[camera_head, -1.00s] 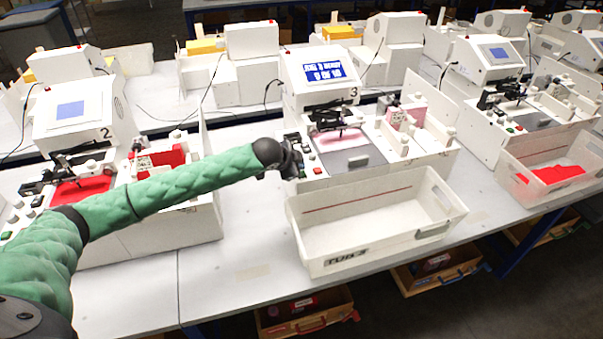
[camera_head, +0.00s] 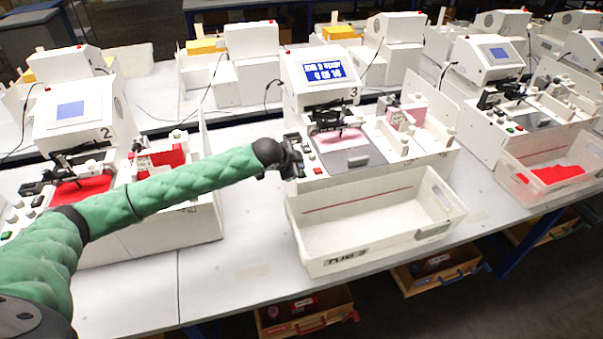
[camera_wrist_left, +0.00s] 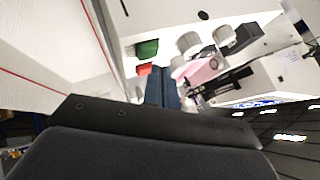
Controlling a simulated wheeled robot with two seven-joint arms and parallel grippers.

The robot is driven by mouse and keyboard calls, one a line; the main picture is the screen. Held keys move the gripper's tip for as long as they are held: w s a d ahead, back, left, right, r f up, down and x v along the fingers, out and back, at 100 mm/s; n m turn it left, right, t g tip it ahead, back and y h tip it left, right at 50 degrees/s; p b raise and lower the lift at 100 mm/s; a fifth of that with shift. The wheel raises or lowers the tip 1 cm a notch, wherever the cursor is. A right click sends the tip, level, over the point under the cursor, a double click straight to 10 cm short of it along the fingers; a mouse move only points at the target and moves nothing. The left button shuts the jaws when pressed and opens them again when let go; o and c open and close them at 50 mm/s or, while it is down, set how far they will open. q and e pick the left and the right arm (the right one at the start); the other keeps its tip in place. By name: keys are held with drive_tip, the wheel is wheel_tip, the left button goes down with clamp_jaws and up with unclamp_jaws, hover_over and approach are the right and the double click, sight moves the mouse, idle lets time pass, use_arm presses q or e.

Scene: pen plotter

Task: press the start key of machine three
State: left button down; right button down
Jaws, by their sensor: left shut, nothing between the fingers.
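Machine three (camera_head: 303,89) stands in the middle of the head view, with "3" on its housing and a lit blue screen (camera_head: 324,71) with white text. My left gripper (camera_head: 293,160) is at the left front corner of this machine, beside its control panel. In the left wrist view its dark fingers (camera_wrist_left: 161,88) are together and empty. A green key (camera_wrist_left: 147,48) and a red key (camera_wrist_left: 145,69) show just beyond the fingers there. I cannot tell whether the fingertips touch a key. My right gripper is not in view.
An empty white tub (camera_head: 320,262) stands in front of machine three. Machine two (camera_head: 112,112) with red material is at the left, under my forearm. Another machine (camera_head: 465,62) and a tub with red pieces (camera_head: 512,178) are at the right. Bare table (camera_head: 225,275) lies left of the empty tub.

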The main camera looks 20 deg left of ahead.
use_arm(q)
drive_tip(key=shift+f, duration=0.8)
drive_tip(key=shift+r+p, duration=0.3)
drive_tip(key=shift+p, duration=0.15)
drive_tip(key=shift+r+p, duration=0.45)
drive_tip(key=shift+r, duration=0.1)
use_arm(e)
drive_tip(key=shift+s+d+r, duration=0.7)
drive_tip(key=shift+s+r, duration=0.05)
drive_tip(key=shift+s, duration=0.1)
